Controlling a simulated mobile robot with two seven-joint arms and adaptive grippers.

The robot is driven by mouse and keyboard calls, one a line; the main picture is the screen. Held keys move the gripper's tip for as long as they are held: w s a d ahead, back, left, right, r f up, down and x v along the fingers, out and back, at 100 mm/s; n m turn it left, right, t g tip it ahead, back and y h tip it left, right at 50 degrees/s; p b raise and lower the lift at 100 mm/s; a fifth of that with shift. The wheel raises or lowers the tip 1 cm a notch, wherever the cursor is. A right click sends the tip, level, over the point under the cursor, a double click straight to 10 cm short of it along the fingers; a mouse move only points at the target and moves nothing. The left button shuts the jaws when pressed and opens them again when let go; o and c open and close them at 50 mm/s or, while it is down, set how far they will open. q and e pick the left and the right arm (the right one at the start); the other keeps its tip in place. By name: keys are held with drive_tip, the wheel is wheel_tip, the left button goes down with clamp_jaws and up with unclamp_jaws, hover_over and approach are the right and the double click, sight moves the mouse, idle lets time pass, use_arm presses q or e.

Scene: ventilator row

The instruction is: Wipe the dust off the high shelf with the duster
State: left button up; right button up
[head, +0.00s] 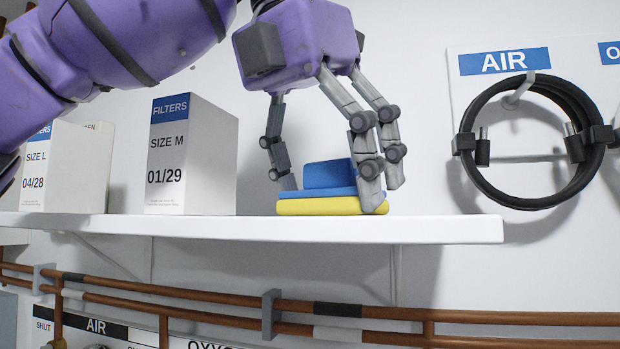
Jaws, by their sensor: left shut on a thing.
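The high shelf (450,229) is a white board that runs across the middle of the head view and ends at the right. The duster (318,206) has a yellow pad, a blue layer and a blue block handle on top. It lies flat on the shelf near the right end. My left gripper (327,180) comes down from above and is shut on the duster's blue handle, with fingers on both sides. No dust is clearly visible on the shelf edge. My right gripper is not in view.
A size M filters box (165,160) stands on the shelf left of the duster, with a size L box (40,170) further left. A black coiled hose (478,180) hangs under the AIR sign at the right. Copper pipes (190,295) run below. The shelf's right end is clear.

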use_arm(q)
drive_tip(key=shift+s+d+f, duration=0.1)
drive_tip(key=shift+s+d, duration=0.15)
drive_tip(key=shift+d, duration=0.45)
drive_tip(key=shift+s+d+f, duration=0.1)
drive_tip(key=shift+s+d, duration=0.15)
drive_tip(key=shift+d, duration=0.45)
drive_tip(key=shift+s+d, duration=0.25)
drive_tip(key=shift+d, duration=0.45)
drive_tip(key=shift+s+d+r, duration=0.1)
drive_tip(key=shift+s+d, duration=0.15)
drive_tip(key=shift+d, duration=0.65)
drive_tip(key=shift+s+d+r, duration=0.1)
drive_tip(key=shift+s+d, duration=0.15)
drive_tip(key=shift+d, duration=0.6)
drive_tip(key=shift+s+d, duration=0.25)
drive_tip(key=shift+d, duration=0.65)
drive_tip(key=shift+w+d+f, duration=0.1)
drive_tip(key=shift+w+d, duration=0.05)
drive_tip(key=shift+w, duration=0.85)
drive_tip(key=shift+w+a, duration=0.3)
drive_tip(key=shift+a, duration=0.55)
drive_tip(key=shift+w+a, duration=0.25)
drive_tip(key=shift+a, duration=0.55)
drive_tip(key=shift+w+a, duration=0.3)
drive_tip(key=shift+a, duration=0.55)
drive_tip(key=shift+w+a, duration=0.25)
drive_tip(key=shift+a, duration=0.6)
